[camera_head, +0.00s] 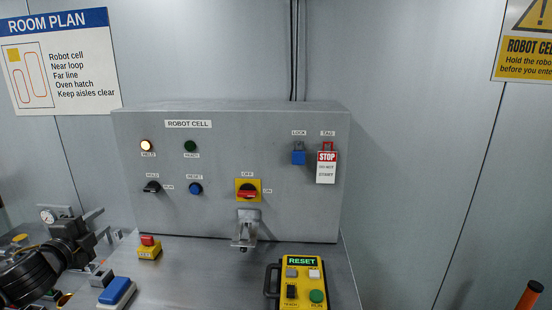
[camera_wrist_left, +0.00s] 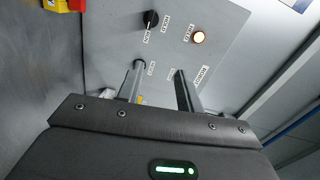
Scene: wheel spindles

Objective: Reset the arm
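The grey ROBOT CELL panel (camera_head: 290,215) stands on the bench. Its HOLD lamp (camera_head: 146,145) glows; the green READY lamp (camera_head: 190,146) looks dark. Below are the black HOLD/RUN knob (camera_head: 152,187), the blue RESET button (camera_head: 195,188) and a red-handled OFF/ON switch (camera_head: 247,194), handle roughly level. The yellow pendant (camera_head: 274,287) shows RESET in green. My left gripper (camera_head: 99,224) is open and empty, left of the panel. In the left wrist view its fingers (camera_wrist_left: 158,70) are apart, with the knob (camera_wrist_left: 151,19) and lit lamp (camera_wrist_left: 198,36) beyond. My right gripper is out of view.
A blue padlock (camera_head: 298,154) and a STOP tag (camera_head: 327,168) hang on the panel. A grey bracket (camera_head: 246,229) juts out below the switch. A red-topped yellow box (camera_head: 149,248) and a blue-topped block (camera_head: 117,292) sit on the bench. Bench between box and pendant is clear.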

